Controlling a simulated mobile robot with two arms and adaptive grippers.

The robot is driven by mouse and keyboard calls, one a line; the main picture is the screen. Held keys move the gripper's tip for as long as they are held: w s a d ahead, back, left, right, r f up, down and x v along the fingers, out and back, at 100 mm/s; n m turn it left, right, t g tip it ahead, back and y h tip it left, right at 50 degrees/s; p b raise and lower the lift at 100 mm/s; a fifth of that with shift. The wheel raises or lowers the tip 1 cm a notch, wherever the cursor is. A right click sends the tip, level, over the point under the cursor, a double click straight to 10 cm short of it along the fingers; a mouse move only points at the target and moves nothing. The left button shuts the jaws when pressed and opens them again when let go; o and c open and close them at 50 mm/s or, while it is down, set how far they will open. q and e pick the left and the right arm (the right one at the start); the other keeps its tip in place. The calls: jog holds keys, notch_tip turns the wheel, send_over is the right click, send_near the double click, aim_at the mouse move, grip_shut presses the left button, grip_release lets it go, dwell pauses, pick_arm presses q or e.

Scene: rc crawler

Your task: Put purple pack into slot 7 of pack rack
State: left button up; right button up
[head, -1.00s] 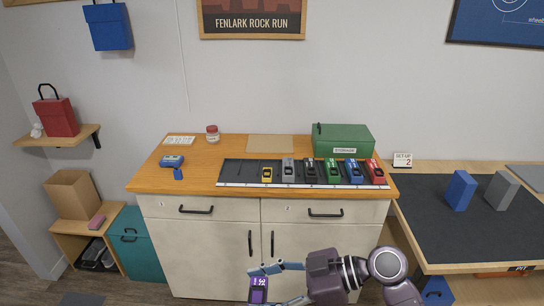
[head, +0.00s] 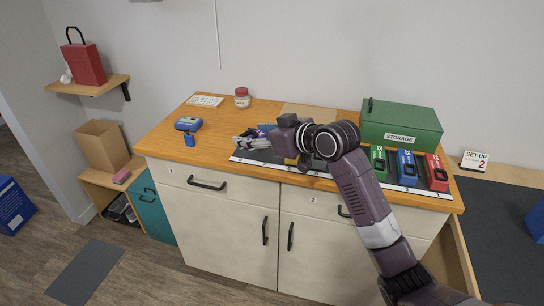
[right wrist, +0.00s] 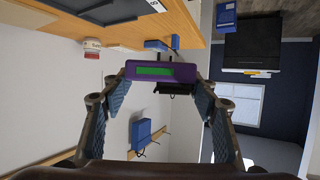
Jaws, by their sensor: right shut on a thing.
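My right gripper (head: 252,139) is over the left end of the pack rack (head: 262,163) on the wooden counter. In the right wrist view it is shut on the purple pack (right wrist: 134,70), which has a green label and lies between the fingertips. In the head view the fingers and wrist mostly hide the pack. The rack's right part holds a green pack (head: 378,160), a blue pack (head: 406,168) and a red pack (head: 436,173). A bit of a yellow pack (head: 290,161) shows below my wrist. My arm hides the middle slots. My left gripper is out of view.
A green storage box (head: 400,125) stands behind the rack's right part. The counter's front left is clear. Drawers and cabinet doors lie below the counter edge.

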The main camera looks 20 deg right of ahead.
jog(key=w+d+r+m+t+h+b, duration=0.1)
jog(key=w+d+r+m+h+b, duration=0.15)
jog(key=w+r, duration=0.55)
send_over(258, 157)
jog(key=shift+m+h, duration=0.45)
notch_tip(258, 157, down, 14)
jog(key=shift+f+p, duration=0.3)
jog(key=shift+f, duration=2.4)
jog(key=o, duration=1.2)
